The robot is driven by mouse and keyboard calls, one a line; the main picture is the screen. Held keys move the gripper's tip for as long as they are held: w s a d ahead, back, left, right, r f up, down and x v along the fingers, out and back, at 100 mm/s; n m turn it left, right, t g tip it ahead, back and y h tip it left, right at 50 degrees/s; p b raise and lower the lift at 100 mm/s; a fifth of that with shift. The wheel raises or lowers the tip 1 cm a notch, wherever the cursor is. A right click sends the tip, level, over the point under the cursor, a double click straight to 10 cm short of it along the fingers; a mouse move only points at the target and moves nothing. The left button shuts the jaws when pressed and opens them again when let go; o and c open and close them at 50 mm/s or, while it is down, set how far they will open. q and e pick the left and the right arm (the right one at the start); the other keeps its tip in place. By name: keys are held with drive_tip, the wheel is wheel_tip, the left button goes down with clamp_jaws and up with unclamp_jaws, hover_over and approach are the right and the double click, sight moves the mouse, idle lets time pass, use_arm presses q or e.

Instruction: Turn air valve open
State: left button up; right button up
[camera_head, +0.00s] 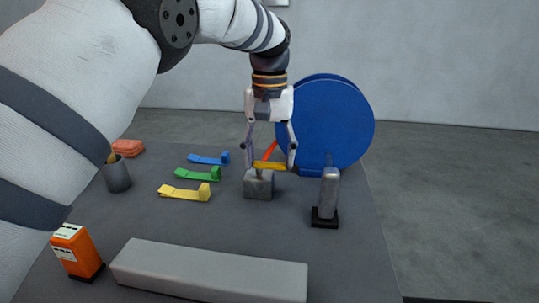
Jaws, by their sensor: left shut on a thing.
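The air valve is a small grey block (258,187) on the dark table, with a yellow handle (269,166) on top and a red-orange piece (269,150) rising at a slant beside it. My left gripper (269,163) comes down from above and is shut on the yellow handle. Its fingers sit on either side of the handle and hide part of it. The handle lies roughly level across the block. My right gripper is not in the view.
A large blue disc (325,120) stands right behind the valve. A grey cylinder on a black base (327,195) stands to the right. A long grey block (208,272) and an orange box (77,250) are in front.

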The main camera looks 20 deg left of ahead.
sight(270, 163)
use_arm(q)
drive_tip(key=shift+f, duration=0.1)
idle(0.3)
drive_tip(key=o, duration=1.2)
drive_tip(key=shift+c, duration=0.2)
wheel_tip(270, 163, up, 8)
drive_tip(key=shift+f, duration=0.2)
